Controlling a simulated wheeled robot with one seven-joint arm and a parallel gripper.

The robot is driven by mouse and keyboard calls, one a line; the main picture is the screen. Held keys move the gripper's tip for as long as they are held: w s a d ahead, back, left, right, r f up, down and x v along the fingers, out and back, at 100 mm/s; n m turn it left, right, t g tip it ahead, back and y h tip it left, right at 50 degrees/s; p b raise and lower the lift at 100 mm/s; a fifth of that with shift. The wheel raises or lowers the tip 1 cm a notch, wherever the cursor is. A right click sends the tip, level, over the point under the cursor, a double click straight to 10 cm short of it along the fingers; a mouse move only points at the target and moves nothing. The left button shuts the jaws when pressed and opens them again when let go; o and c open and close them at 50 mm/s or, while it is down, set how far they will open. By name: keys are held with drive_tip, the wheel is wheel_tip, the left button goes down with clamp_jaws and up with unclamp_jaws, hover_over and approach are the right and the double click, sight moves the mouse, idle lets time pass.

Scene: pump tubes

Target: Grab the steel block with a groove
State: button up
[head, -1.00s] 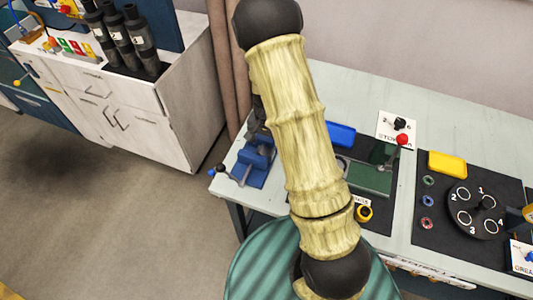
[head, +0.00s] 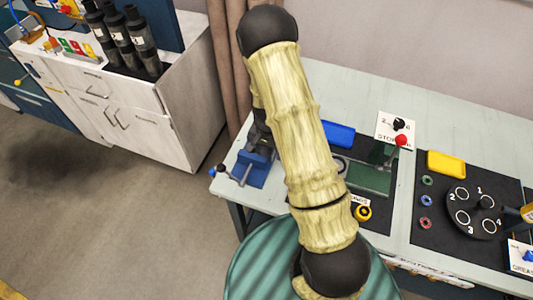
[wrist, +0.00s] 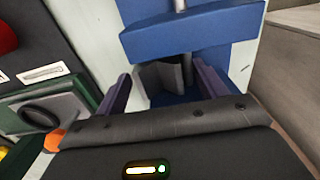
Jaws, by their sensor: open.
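In the wrist view, my gripper (wrist: 163,72) is open, with one dark finger on each side of a grey steel block (wrist: 153,80). The block has an angled, notched shape and stands at the blue vise (wrist: 190,35). I cannot tell whether either finger touches it. My gripper's body hides the lower part of the scene. In the head view, the blue vise (head: 254,168) is at the left end of the bench, partly behind my arm. My gripper and the block are hidden there.
The bench (head: 345,95) also holds a blue tray (head: 339,133), a green device with a red knob (head: 401,140), a yellow tray (head: 446,163) and a numbered dial (head: 474,210). The vise handle (head: 222,171) sticks out left. A white cabinet (head: 160,115) stands across a floor gap.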

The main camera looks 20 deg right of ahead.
sight(266, 155)
drive_tip(key=c, duration=1.4)
drive_tip(key=shift+r, duration=0.1)
drive_tip(key=shift+s+a+r+b, duration=0.1)
drive_tip(key=shift+r+b, duration=0.25)
drive_tip(key=r, duration=0.6)
drive_tip(key=shift+s+a+r, duration=0.15)
drive_tip(key=shift+s+a, duration=0.05)
drive_tip(key=shift+s, duration=0.05)
drive_tip(key=s+a+b, duration=0.1)
drive_tip(key=s+a, duration=0.2)
drive_tip(key=s, duration=0.2)
drive_tip(key=s+a+b, duration=0.1)
drive_tip(key=s+a, duration=0.3)
drive_tip(key=s, duration=0.1)
drive_tip(key=s+a, duration=0.4)
drive_tip(key=s, duration=0.1)
drive_tip(key=shift+s+a+b, duration=0.1)
drive_tip(key=shift+s+b, duration=0.15)
drive_tip(key=shift+b, duration=0.15)
